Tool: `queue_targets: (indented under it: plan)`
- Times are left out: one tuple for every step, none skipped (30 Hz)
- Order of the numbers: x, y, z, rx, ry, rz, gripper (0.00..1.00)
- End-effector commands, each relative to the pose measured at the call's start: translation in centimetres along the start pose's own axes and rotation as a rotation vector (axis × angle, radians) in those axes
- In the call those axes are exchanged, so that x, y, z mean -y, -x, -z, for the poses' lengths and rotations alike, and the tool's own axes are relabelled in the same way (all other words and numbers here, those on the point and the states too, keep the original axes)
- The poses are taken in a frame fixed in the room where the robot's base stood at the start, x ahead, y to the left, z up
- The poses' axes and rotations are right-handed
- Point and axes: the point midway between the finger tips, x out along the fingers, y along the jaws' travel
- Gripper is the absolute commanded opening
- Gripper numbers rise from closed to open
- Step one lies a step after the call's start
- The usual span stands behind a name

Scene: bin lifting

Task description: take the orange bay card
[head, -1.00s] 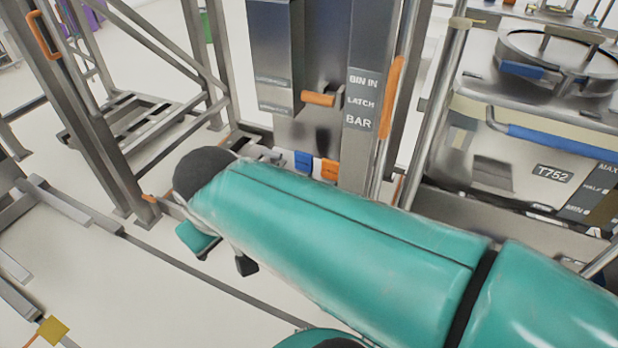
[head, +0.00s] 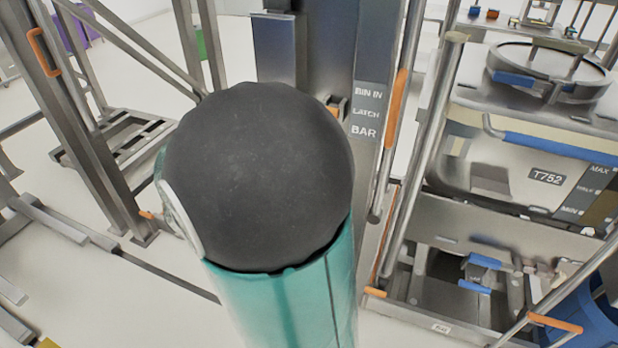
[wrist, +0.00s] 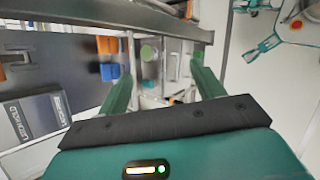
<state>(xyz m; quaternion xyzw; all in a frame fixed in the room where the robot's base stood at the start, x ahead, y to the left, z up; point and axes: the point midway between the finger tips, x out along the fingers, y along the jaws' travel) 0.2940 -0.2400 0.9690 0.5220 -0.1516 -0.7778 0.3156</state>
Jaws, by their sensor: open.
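In the wrist view, two small orange pieces that look like cards show on the dark panel at upper left. I cannot tell which is the bay card. My gripper (wrist: 160,70) is open, its two green fingers apart with nothing held between them. The cards lie to the left of the left finger, outside the gap. In the head view my arm hides the cards and my gripper.
A post marked BIN IN, LATCH, BAR (head: 366,115) stands behind my arm, with an orange handle (head: 397,105) beside it. A bin labelled T752 (head: 545,165) is at right. A metal frame (head: 95,130) stands at left. Open floor shows at lower left.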

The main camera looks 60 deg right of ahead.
Motion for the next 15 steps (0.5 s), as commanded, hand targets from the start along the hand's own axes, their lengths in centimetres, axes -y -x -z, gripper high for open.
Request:
queue_targets:
  plan:
    - [-0.6, -1.7, 0.0, 0.058, 0.047, -0.039, 0.67]
    - [-1.0, -2.6, 0.0, 0.087, 0.074, -0.064, 0.67]
    - [-1.5, -3.7, 0.0, 0.125, 0.112, -0.098, 0.67]
    - [-1.9, -4.5, 0.0, 0.153, 0.141, -0.123, 0.67]
    - [-2.3, -5.3, 0.0, 0.181, 0.171, -0.148, 0.67]
    - [-2.8, -6.3, 0.0, 0.217, 0.213, -0.182, 0.67]
    - [-3.2, -7.0, 0.1, 0.242, 0.245, -0.207, 0.67]
    - [-3.6, -7.8, 0.1, 0.267, 0.277, -0.232, 0.67]
    - [-4.1, -8.7, 0.2, 0.299, 0.321, -0.266, 0.67]
    - [-4.5, -9.4, 0.2, 0.324, 0.355, -0.291, 0.67]
    - [-4.8, -10.2, 0.3, 0.347, 0.390, -0.316, 0.67]
    - [-5.2, -11.1, 0.5, 0.377, 0.439, -0.349, 0.67]
    - [-5.6, -11.8, 0.6, 0.398, 0.476, -0.373, 0.67]
    - [-5.9, -12.4, 0.7, 0.418, 0.513, -0.397, 0.67]
    - [-6.3, -13.3, 0.9, 0.444, 0.564, -0.429, 0.67]
